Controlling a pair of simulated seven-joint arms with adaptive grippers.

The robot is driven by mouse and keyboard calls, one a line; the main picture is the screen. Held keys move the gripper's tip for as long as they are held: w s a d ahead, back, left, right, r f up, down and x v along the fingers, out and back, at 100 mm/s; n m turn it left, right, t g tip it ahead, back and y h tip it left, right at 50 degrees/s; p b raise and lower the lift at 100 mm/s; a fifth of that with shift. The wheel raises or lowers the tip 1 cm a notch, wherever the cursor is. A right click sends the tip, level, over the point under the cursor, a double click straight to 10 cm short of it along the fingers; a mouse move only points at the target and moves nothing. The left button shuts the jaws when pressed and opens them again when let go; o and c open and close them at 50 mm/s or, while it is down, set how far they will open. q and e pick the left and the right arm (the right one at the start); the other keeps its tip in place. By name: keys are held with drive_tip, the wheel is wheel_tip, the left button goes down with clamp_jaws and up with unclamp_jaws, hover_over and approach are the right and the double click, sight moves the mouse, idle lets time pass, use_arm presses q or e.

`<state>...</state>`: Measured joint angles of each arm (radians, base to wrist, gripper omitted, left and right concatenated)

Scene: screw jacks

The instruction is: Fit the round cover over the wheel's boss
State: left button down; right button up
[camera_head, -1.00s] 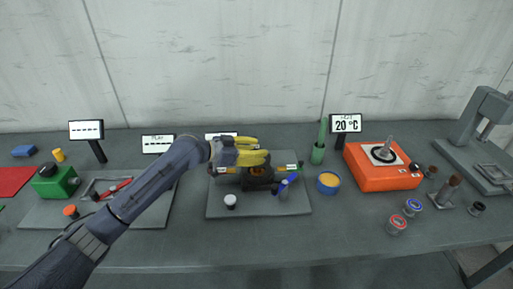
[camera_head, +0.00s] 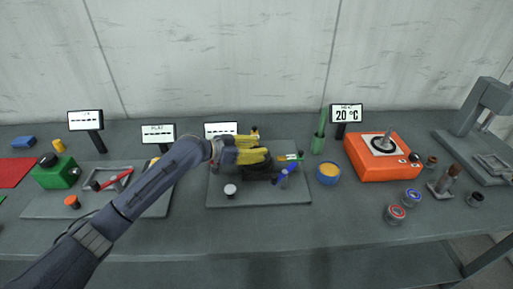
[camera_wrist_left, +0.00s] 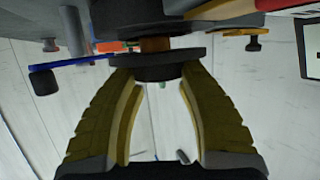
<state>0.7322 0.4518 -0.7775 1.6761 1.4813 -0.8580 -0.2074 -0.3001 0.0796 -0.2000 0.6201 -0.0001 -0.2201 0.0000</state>
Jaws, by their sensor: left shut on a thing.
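My left gripper (camera_head: 262,146) reaches in from the left over the jack on the grey middle plate (camera_head: 230,202). In the left wrist view its yellow fingers (camera_wrist_left: 157,82) are shut on a dark round disc-like part (camera_wrist_left: 157,68). Just beyond that part are a bronze-coloured stem (camera_wrist_left: 156,44) and a dark body (camera_wrist_left: 135,15). I cannot tell whether the held part is the cover or part of the jack. The jack (camera_head: 262,179) is mostly hidden by my fingers. A blue bar (camera_head: 284,175) shows at its right; in the wrist view it has a black knob (camera_wrist_left: 43,82).
A small white-topped cylinder (camera_head: 230,190) stands on the plate's front left. A blue-and-yellow round container (camera_head: 328,173) and a green holder (camera_head: 318,144) stand right of the plate. An orange box (camera_head: 382,160) is further right.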

use_arm(q)
drive_tip(key=c, duration=0.7)
unclamp_jaws()
drive_tip(key=shift+c, duration=0.2)
drive_tip(key=shift+a, duration=0.1)
drive_tip(key=v, duration=1.2)
drive_tip(key=shift+w, duration=0.1)
